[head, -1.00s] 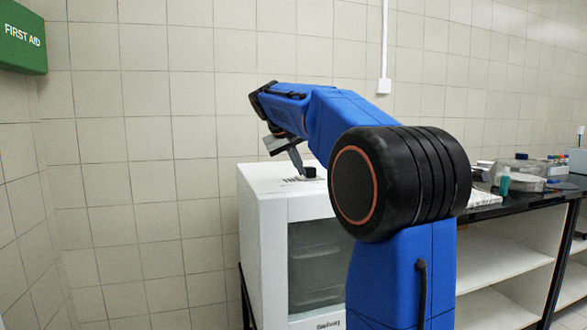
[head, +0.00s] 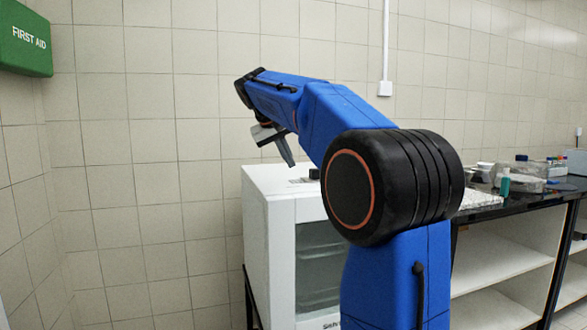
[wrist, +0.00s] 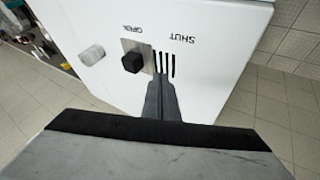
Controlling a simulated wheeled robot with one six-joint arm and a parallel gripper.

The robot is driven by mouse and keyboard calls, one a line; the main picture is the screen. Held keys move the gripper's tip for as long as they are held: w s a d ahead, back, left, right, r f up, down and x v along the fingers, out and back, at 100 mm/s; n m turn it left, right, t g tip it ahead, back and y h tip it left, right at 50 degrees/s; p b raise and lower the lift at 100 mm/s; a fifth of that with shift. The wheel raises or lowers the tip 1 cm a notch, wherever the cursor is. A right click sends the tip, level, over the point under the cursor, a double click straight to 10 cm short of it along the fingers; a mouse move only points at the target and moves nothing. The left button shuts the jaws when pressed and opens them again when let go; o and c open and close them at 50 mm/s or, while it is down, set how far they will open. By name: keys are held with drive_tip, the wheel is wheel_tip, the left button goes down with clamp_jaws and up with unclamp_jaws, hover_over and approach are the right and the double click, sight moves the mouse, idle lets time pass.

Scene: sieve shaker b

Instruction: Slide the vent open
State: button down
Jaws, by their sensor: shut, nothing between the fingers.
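The white cabinet (head: 268,215) has the vent on its top, also seen in the wrist view (wrist: 215,70). The vent's black knob (wrist: 132,62) sits on a grey metal slide plate (wrist: 146,48), on the side by the OPEN label (wrist: 140,28). Several dark slots (wrist: 165,65) show uncovered beside the plate, toward the SHUT label (wrist: 182,37). In the head view the knob (head: 314,174) is a small dark block. My gripper (head: 291,164) is shut and empty above the cabinet top, apart from the knob; its fingers (wrist: 161,82) also show in the wrist view.
A pale grey block (wrist: 91,54) stands on the cabinet top beside the plate. A black bench (head: 500,205) with several lab items is at right. A tiled wall (head: 150,150) stands behind, with a green first aid box (head: 25,40) at left. Space above the cabinet is free.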

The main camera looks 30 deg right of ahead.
drive_tip(key=shift+v, duration=2.75)
drive_tip(key=shift+a, duration=0.1)
